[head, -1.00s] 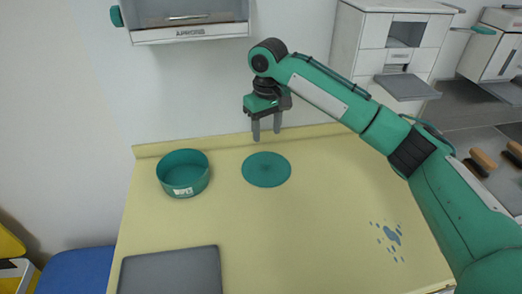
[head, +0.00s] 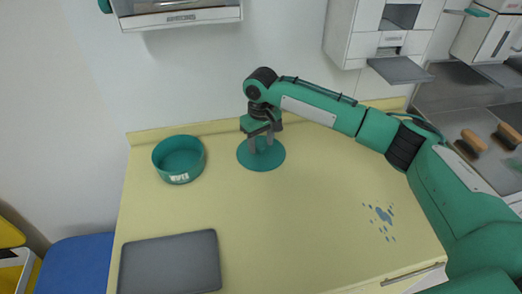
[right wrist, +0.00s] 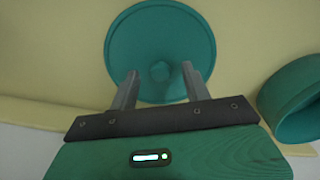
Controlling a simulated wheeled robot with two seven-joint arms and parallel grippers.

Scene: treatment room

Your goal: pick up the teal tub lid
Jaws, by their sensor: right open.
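The teal tub lid (head: 274,160) is a flat round disc lying on the yellow counter, near its back edge. In the right wrist view the lid (right wrist: 160,35) shows a small raised knob at its middle. My right gripper (head: 261,151) points down over the lid, open. The open teal tub (head: 179,160) with a white label stands left of the lid. My left gripper is not seen.
A dark grey tray (head: 170,263) lies at the counter's front left. Blue splashes (head: 383,217) mark the counter at right. A raised back edge and wall lie behind the lid. The counter's middle (head: 290,215) is clear.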

